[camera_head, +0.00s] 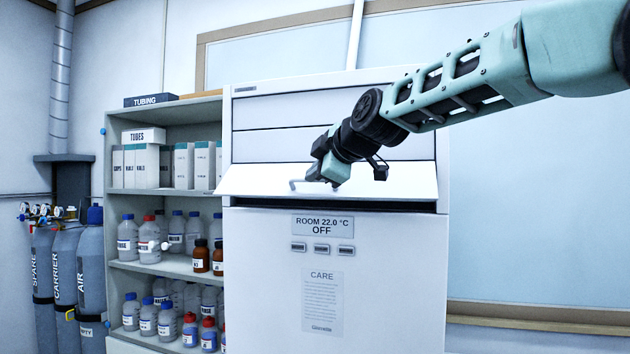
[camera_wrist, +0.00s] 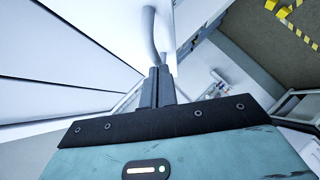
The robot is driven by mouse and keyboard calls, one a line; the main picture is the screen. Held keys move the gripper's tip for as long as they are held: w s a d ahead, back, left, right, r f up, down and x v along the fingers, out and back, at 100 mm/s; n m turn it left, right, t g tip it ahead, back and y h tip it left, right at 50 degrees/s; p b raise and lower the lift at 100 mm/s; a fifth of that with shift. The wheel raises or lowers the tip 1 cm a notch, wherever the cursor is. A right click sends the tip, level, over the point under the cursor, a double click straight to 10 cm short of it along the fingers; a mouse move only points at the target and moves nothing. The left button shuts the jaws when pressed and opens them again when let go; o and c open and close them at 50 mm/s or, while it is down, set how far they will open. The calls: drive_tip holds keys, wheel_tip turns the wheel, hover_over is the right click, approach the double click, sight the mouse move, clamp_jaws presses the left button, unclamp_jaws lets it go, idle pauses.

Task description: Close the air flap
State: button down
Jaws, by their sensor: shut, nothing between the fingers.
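The air flap (camera_head: 400,182) is a bright white panel across the front of a tall white cabinet. It is tilted outward, and a dark gap shows under its lower edge. A thin grey handle (camera_head: 304,184) is on the flap; it also shows as a curved bar in the wrist view (camera_wrist: 151,35). My gripper (camera_head: 335,174) is in front of the flap, just right of the handle, and partly covers it. In the wrist view my gripper's fingers (camera_wrist: 156,88) are together and empty, close to the handle's end. I cannot tell whether they touch it.
The cabinet (camera_head: 385,290) has a display reading "ROOM 22.0 °C OFF" (camera_head: 322,226), several buttons and a CARE notice (camera_head: 322,303). A shelf (camera_head: 190,265) with bottles and boxes stands to its left. Gas cylinders (camera_head: 66,265) stand at the far left.

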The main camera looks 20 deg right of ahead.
sight(318, 198)
drive_tip(key=f+b, duration=0.1)
drive_tip(key=b, duration=0.1)
drive_tip(key=f+t+b, duration=0.1)
drive_tip(key=f+b, duration=0.1)
drive_tip(key=b, duration=0.1)
drive_tip(key=shift+w+d+n+b, duration=0.15)
drive_tip(key=shift+d+n+b, duration=0.05)
drive_tip(key=shift+n+b, duration=0.2)
drive_tip(key=f+b, duration=0.1)
drive_tip(key=b, duration=0.2)
drive_tip(key=n+t+b, duration=0.1)
drive_tip(key=b, duration=0.2)
drive_tip(key=w+f+t+b, duration=0.1)
drive_tip(key=b, duration=0.2)
drive_tip(key=shift+w+d+f+n+h, duration=0.1)
drive_tip(key=shift+d+f+n+h, duration=0.2)
drive_tip(key=shift+d+n, duration=0.1)
drive_tip(key=shift+w+d+f+n+t+b, duration=0.6)
drive_tip(key=shift+w+b, duration=0.1)
drive_tip(key=shift+b, duration=2.15)
drive_tip(key=shift+w+d+f+n+t+b, duration=0.5)
drive_tip(key=shift+w+f+t+b, duration=0.15)
drive_tip(key=shift+b, duration=2.2)
drive_tip(key=shift+w+r, duration=0.1)
drive_tip(key=shift+r, duration=0.05)
